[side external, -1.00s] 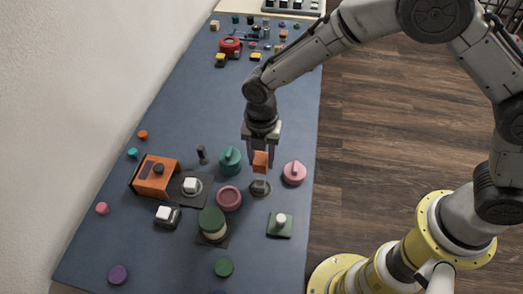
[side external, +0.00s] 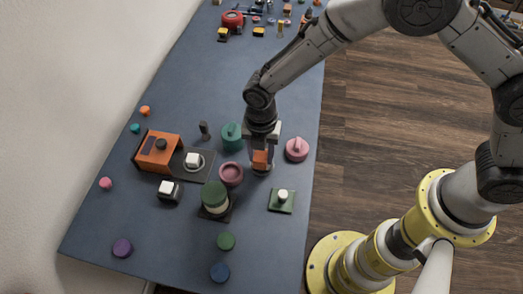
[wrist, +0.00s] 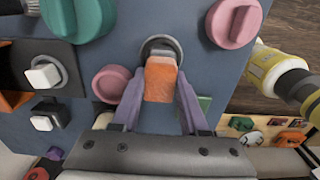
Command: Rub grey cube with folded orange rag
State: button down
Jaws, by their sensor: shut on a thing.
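The folded orange rag (side external: 260,157) is between the two fingers of my gripper (side external: 262,161). In the wrist view the orange rag (wrist: 161,80) shows between the purple-grey fingertips of my gripper (wrist: 160,97). The grey cube (wrist: 161,54) shows only as a pale grey edge just beyond the rag, within a round grey base (wrist: 159,42). The rag is directly over or against the cube; the exact contact is hidden. In the side view the rag and fingers cover most of the cube.
A pink knob (side external: 297,149), a green knob (side external: 232,137) and a pink round dish (side external: 231,174) stand close around my gripper. A green plate with a white knob (side external: 282,199) lies in front. An orange box (side external: 158,151) is left.

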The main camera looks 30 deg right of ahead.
jog(key=shift+w+d, duration=1.1)
jog(key=shift+d, duration=0.05)
notch_tip(320, 180, up, 8)
jog(key=shift+a, duration=0.1)
